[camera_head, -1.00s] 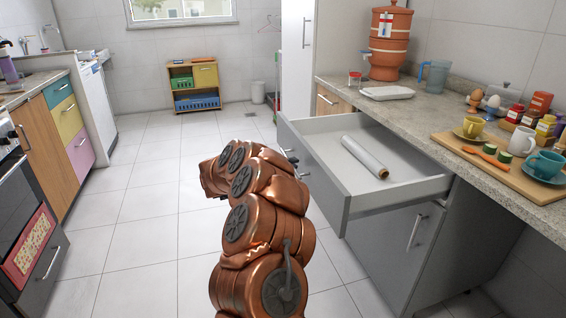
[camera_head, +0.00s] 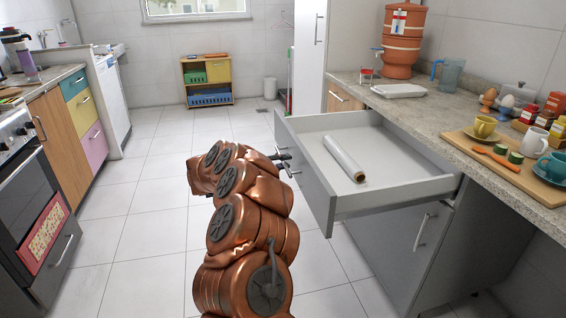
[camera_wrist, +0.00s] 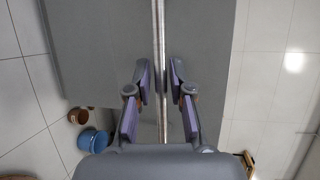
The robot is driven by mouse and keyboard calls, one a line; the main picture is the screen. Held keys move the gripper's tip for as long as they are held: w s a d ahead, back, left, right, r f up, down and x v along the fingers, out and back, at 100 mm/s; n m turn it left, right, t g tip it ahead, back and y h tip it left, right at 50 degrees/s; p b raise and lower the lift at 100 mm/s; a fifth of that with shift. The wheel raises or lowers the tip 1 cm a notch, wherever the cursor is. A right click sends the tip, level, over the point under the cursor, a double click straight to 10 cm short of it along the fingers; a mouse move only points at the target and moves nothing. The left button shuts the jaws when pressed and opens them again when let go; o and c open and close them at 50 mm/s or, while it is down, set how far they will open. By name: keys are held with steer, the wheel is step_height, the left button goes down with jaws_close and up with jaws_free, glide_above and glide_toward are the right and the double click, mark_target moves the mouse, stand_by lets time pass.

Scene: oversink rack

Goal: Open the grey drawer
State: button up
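The grey drawer (camera_head: 322,190) under the right counter is pulled far out, its front facing left. A white roll (camera_head: 343,158) lies inside it. My gripper (camera_head: 284,160) is at the drawer's front, partly hidden by my copper-coloured arm. In the wrist view the metal drawer handle (camera_wrist: 159,35) runs up the picture between the two fingers of my gripper (camera_wrist: 160,85). The grey drawer front (camera_wrist: 95,45) fills the area behind.
A grey lower cabinet front (camera_head: 395,245) with its own handle is below the drawer. The counter (camera_head: 430,112) above holds a clay water filter (camera_head: 401,45), cups and a wooden board (camera_head: 490,160). An oven (camera_head: 35,205) stands at left. The tiled floor (camera_head: 145,215) between is clear.

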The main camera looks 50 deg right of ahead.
steer(key=shift+o, duration=1.1)
steer(key=v, duration=1.2)
steer(key=shift+r, duration=0.1)
